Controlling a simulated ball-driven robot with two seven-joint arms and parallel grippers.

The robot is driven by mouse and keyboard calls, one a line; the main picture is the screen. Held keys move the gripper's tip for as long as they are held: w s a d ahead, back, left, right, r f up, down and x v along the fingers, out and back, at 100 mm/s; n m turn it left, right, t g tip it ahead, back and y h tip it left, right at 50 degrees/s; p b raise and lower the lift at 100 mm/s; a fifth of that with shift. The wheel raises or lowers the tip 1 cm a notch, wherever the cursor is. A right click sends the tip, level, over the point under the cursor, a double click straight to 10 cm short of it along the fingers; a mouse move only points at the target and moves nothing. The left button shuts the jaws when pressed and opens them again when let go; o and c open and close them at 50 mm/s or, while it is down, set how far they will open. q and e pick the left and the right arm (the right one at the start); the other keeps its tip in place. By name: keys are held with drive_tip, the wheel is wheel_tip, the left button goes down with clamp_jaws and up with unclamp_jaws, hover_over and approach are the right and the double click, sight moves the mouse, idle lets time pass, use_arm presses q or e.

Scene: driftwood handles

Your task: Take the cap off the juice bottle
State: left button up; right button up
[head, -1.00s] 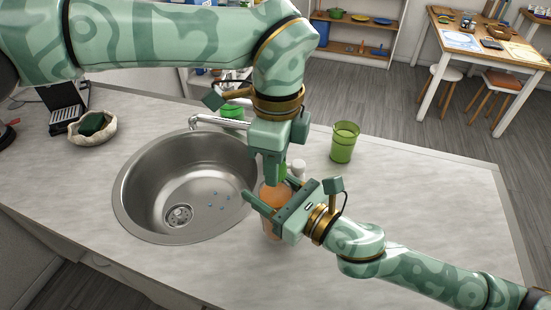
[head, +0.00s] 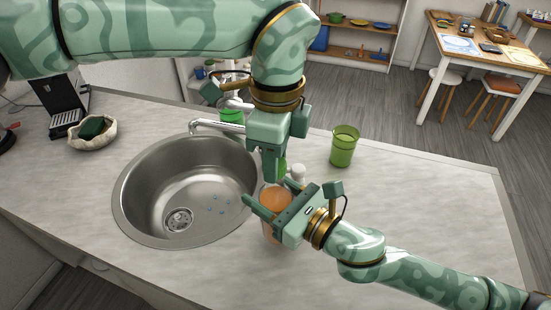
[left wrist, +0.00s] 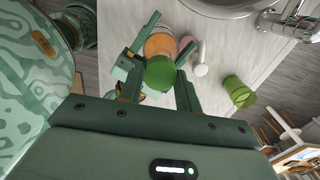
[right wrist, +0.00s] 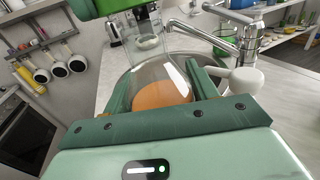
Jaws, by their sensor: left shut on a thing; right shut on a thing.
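The juice bottle (head: 276,200) is clear with orange juice inside and stands upright on the counter by the sink's right edge. My right gripper (head: 268,200) is shut on the bottle's body from the side; its fingers flank the juice (right wrist: 163,96) in the right wrist view. My left gripper (head: 271,177) points down above the bottle. It is shut on the green cap (left wrist: 159,73), which lies between its fingers in the left wrist view. The cap is mostly hidden in the head view. I cannot tell whether cap and bottle neck still touch.
The steel sink (head: 135,215) lies left of the bottle, with a faucet (head: 215,127) behind it. A green cup (head: 344,146) and a small white object (head: 298,172) stand behind and right of the bottle. The counter at right is clear beyond my right arm.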

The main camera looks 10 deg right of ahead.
use_arm(q)
drive_tip(key=shift+r, duration=0.25)
use_arm(e)
drive_tip(key=shift+r, duration=0.1)
use_arm(q)
drive_tip(key=shift+r, duration=1.9)
use_arm(e)
drive_tip(key=shift+r, duration=0.1)
